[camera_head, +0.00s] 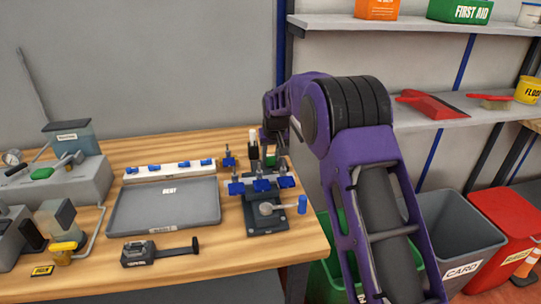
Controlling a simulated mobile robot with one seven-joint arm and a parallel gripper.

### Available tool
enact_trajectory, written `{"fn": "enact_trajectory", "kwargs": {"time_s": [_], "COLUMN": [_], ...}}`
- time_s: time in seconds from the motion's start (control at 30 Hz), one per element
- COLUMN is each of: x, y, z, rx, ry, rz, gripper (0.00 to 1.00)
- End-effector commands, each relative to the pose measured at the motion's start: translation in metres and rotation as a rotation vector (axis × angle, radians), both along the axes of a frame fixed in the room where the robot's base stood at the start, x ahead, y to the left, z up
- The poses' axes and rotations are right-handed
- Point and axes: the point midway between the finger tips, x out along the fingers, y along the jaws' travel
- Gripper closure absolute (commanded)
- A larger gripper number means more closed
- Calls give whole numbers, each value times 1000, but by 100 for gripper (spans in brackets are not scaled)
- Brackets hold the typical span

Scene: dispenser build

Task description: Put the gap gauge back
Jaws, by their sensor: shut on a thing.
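My gripper (279,148) is at the back right of the workbench, just behind the blue-and-black fixture (264,203). It is small in view and partly hidden by my purple arm. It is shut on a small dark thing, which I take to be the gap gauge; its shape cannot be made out. A dark stand (254,151) with a white top is close beside the gripper on its left. I cannot tell whether the held thing touches the stand or the fixture.
A grey tray (125,222) lies mid-bench, with a white rack (168,171) of blue parts behind it. A black tool (160,252) lies in front. Grey machines stand at left. Bins (462,235) and shelves are at right.

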Motion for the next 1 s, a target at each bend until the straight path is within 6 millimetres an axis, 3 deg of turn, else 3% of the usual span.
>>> {"fn": "enact_trajectory", "kwargs": {"time_s": [0.53, 0.57, 0.7, 0.77, 0.97, 1.0], "x": [0, 0, 0, 0, 0, 0], "y": [0, 0, 0, 0, 0, 0], "z": [-9, -9, -8, -8, -8, -8], "rx": [0, 0, 0, 0, 0, 0], "ry": [0, 0, 0, 0, 0, 1], "rz": [0, 0, 0, 0, 0, 0], "gripper": [100, 62, 36, 28, 28, 21]}}
